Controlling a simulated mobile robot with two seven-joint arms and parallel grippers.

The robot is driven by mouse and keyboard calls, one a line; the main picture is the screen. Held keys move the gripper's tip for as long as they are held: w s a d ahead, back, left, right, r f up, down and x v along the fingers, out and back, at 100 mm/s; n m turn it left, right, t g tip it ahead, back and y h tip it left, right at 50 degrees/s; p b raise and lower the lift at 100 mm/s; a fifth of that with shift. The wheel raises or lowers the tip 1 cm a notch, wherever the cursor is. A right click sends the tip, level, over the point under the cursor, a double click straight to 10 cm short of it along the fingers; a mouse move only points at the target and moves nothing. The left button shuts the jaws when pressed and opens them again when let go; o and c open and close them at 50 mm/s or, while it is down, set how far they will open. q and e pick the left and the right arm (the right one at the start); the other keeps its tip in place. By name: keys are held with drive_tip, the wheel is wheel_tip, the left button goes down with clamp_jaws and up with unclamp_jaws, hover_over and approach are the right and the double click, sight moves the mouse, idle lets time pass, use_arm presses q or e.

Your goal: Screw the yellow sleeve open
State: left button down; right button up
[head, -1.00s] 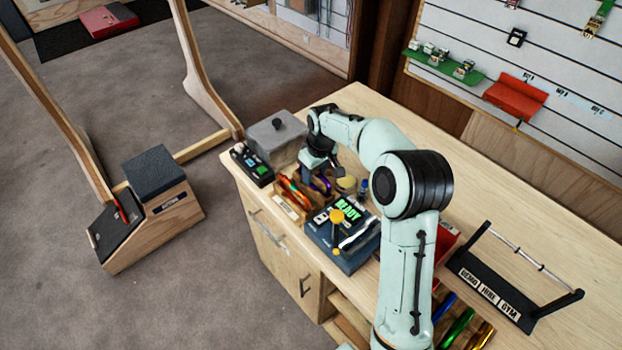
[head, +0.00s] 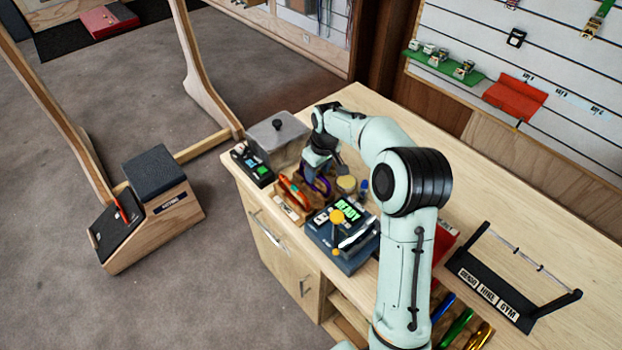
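My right gripper (head: 327,170) points down over the wooden carabiner rack at the far left part of the bench. Its fingers look spread, with a gap between them, and nothing is clearly held. A purple carabiner (head: 322,187) is just under the fingers; I cannot tell whether they touch it. An orange carabiner (head: 290,188) lies left of it in the rack. I cannot make out a yellow sleeve on either carabiner; the gripper hides part of the rack. My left gripper is not in view.
A blue device (head: 345,258) with a yellow knob (head: 337,216) and a "READY" display stands in front. A grey lidded box (head: 278,138) and a black button box (head: 252,166) are behind left. A pale yellow round item (head: 346,184) is close right. The bench's right back is clear.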

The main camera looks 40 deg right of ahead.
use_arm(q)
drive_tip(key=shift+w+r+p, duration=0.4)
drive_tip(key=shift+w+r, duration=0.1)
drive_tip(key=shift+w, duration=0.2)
use_arm(e)
drive_tip(key=shift+r, duration=1.35)
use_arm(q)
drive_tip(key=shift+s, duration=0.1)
use_arm(e)
drive_tip(key=shift+a, duration=0.15)
drive_tip(key=shift+a+f, duration=0.1)
drive_tip(key=shift+a, duration=0.35)
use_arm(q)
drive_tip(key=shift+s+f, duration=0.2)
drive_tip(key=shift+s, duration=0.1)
use_arm(e)
drive_tip(key=shift+s, duration=0.1)
drive_tip(key=shift+f+b, duration=0.4)
drive_tip(key=shift+f, duration=0.1)
drive_tip(key=shift+f+b, duration=0.3)
drive_tip(key=shift+f, duration=0.55)
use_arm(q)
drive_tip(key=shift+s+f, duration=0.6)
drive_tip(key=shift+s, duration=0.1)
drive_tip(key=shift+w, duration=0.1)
